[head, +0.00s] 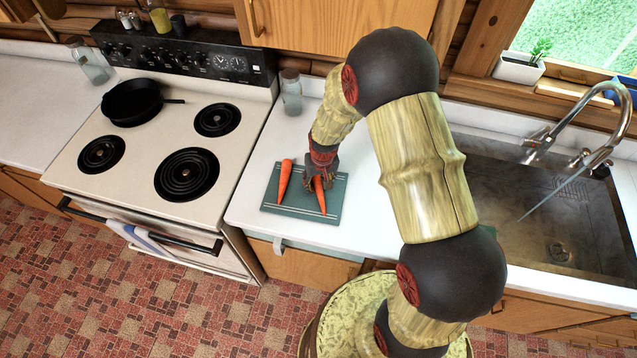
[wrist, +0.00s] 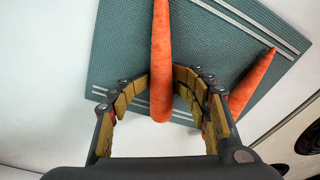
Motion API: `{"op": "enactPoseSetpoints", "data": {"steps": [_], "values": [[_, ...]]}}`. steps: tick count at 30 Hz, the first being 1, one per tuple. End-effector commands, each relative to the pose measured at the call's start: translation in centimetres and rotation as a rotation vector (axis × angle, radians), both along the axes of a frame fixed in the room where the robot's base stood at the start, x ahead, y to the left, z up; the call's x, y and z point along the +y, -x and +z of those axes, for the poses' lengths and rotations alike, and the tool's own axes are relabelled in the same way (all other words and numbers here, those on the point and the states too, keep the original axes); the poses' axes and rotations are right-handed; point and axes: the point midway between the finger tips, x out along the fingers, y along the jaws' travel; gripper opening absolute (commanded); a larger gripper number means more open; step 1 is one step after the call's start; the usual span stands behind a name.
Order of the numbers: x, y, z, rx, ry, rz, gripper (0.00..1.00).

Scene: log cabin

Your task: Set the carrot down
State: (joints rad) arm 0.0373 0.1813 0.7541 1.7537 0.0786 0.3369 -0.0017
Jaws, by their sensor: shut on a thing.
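My gripper (head: 317,180) reaches down over the teal cutting board (head: 295,210) on the white counter, shut on an orange carrot (head: 321,198). In the wrist view that carrot (wrist: 161,55) runs between my two fingers, with the fingertips (wrist: 162,78) close against its sides. It lies over the board; I cannot tell whether it touches the surface. A second carrot (head: 285,177) lies on the left part of the board, apart from my gripper. It also shows at the right in the wrist view (wrist: 252,80). In the head view, my gripper hides the upper end of the held carrot.
The stove (head: 160,140) with a black pan (head: 132,102) stands left of the board. A glass jar (head: 291,93) stands on the counter behind it. The sink (head: 545,215) and faucet (head: 590,130) are to the right. Counter around the board is clear.

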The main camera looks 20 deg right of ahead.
Motion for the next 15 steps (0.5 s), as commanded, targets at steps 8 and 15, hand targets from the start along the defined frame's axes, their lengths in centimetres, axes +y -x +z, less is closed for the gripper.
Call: {"op": "enactPoseSetpoints", "data": {"steps": [8, 15], "values": [[0.0, 0.6, 1.5, 0.011, 0.000, 0.000, 0.38], [-0.1, 0.9, 6.8, 0.003, 0.000, 0.001, 0.38]]}}
